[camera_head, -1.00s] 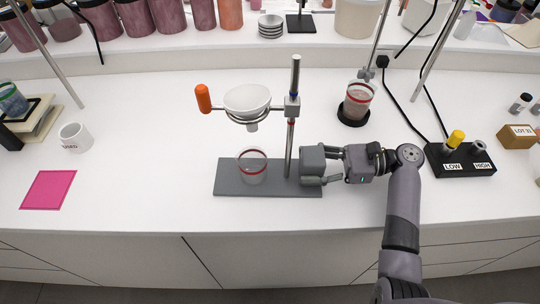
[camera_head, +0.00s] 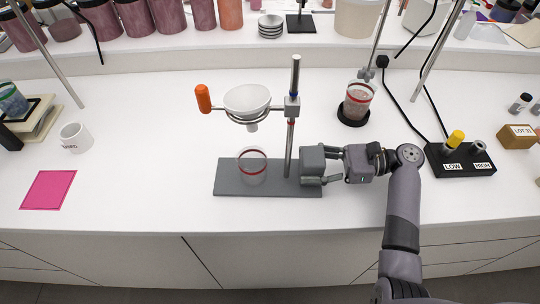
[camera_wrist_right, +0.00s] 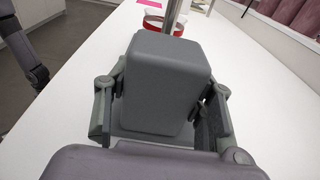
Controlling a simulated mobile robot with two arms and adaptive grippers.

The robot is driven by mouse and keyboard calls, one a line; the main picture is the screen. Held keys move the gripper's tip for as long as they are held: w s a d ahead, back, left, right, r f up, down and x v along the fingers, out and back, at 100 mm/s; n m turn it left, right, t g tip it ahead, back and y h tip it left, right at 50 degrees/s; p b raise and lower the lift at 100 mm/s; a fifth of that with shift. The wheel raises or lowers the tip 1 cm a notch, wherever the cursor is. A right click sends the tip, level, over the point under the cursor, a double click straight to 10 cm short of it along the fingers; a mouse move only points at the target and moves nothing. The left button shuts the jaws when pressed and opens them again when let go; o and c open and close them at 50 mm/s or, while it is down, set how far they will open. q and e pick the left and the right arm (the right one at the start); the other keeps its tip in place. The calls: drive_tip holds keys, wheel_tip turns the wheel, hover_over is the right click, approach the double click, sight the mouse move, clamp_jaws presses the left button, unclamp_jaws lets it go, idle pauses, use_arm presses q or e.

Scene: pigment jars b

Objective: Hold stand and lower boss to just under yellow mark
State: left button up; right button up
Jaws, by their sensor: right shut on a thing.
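The stand has a grey base plate (camera_head: 230,180) and an upright rod (camera_head: 290,150). A boss (camera_head: 292,108) sits high on the rod and carries a ring with a white bowl (camera_head: 247,99) and an orange handle (camera_head: 203,98). Blue shows on the rod above the boss and red just below it; I cannot make out a yellow mark. A red-banded clear cup (camera_head: 252,167) stands on the plate under the bowl. My right gripper (camera_head: 332,165) is shut on the grey block (camera_head: 311,160) at the plate's right end; the block fills the jaws in the right wrist view (camera_wrist_right: 165,85).
Another red-banded cup (camera_head: 358,100) stands behind right on a dark round base. A black box (camera_head: 460,160) labelled LOW and HIGH is right of my arm. A white mug (camera_head: 75,137) and pink mat (camera_head: 48,190) lie left, with free counter between.

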idle(0.3)
use_arm(q)
drive_tip(key=shift+r+p, duration=0.45)
drive_tip(key=shift+r, duration=0.05)
idle(0.6)
drive_tip(key=shift+o, duration=0.2)
idle(1.0)
